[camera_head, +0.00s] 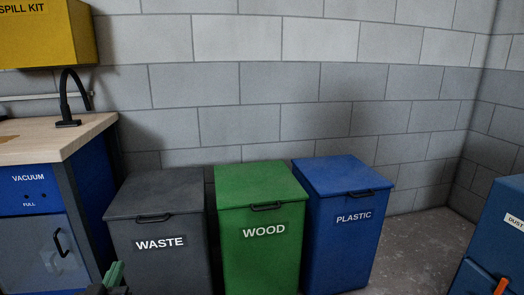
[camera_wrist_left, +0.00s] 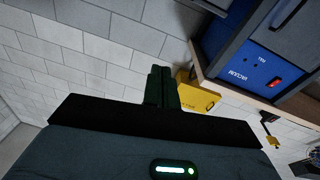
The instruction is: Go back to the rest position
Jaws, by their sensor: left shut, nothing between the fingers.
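My left gripper (camera_head: 113,278) shows only by its green fingertips at the bottom edge of the head view, in front of the dark grey waste bin (camera_head: 157,225). In the left wrist view my left gripper (camera_wrist_left: 161,86) has its dark green fingers together, with nothing between them. That view is turned over, with block wall behind the fingers. My right gripper is in neither view.
The green wood bin (camera_head: 262,235) and blue plastic bin (camera_head: 345,220) stand right of the waste bin, lids closed. A wooden-topped bench (camera_head: 60,140) is at left, below a yellow spill kit box (camera_head: 45,35). A blue dust unit (camera_head: 495,240) is at right. Bare floor (camera_head: 420,240) lies between.

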